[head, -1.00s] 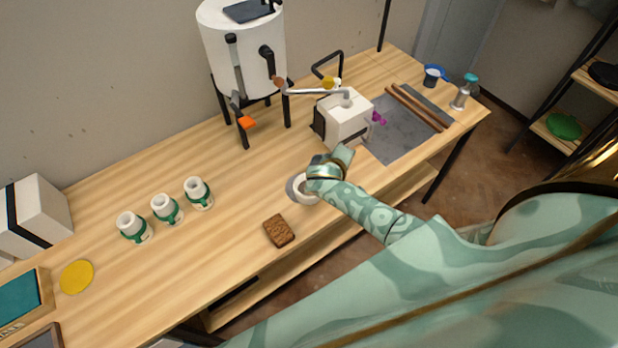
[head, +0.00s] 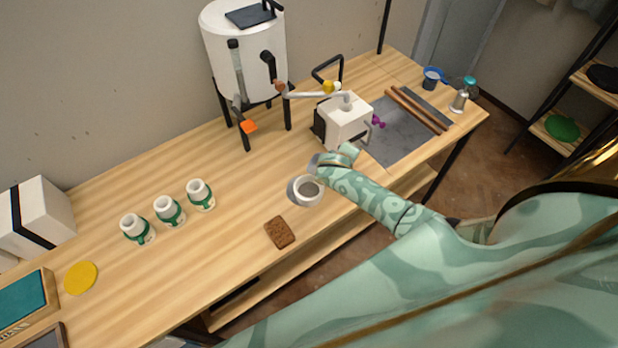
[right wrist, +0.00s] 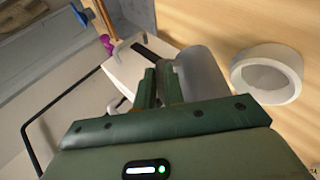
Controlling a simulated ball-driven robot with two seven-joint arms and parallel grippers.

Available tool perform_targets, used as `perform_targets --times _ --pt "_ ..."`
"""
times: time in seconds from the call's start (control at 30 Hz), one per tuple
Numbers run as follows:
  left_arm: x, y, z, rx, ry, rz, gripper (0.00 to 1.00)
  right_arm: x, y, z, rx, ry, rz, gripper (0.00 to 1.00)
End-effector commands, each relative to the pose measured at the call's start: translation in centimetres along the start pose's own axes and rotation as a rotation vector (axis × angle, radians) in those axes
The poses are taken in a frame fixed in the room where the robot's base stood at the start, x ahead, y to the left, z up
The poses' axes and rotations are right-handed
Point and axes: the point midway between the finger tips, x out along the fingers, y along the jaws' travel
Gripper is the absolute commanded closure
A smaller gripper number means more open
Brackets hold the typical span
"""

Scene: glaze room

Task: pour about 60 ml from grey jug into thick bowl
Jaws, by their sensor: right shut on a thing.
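The thick bowl (head: 297,201) is white with a broad rim and stands on the wooden table, its inside showing grey in the head view. It also shows in the right wrist view (right wrist: 240,88), to the right of my fingers. My right gripper (head: 328,161) is just behind the bowl in the head view. It is shut on the grey jug (right wrist: 205,76), a smooth grey cylinder beside the bowl in the wrist view. In the head view only a small grey part of the jug (head: 314,162) shows; its mouth and contents are hidden. My left gripper is not in view.
A brown sponge-like block (head: 279,232) lies in front of the bowl. Several white jars with green bands (head: 170,211) stand left. A white box-shaped device (head: 343,123) and a tank on legs (head: 244,55) stand behind. The table (head: 240,190) is clear between jars and bowl.

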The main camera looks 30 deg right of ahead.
Motion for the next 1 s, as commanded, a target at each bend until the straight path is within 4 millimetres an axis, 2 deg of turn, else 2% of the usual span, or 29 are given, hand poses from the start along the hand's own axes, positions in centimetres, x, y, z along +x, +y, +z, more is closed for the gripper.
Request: perform_targets --times 0.2,0.63,0.77,1.0 --pt "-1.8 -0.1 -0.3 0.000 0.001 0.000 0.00 0.5 0.7 0.1 0.057 0.020 -0.118 1.00" --pt "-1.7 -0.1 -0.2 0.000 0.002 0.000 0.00 0.8 0.5 0.2 0.063 0.023 -0.136 1.00" --pt "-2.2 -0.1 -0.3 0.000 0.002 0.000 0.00 0.9 0.8 0.2 0.075 0.027 -0.158 1.00" --pt "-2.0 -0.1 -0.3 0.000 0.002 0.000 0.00 3.6 0.6 1.2 0.135 0.046 -0.288 1.00"
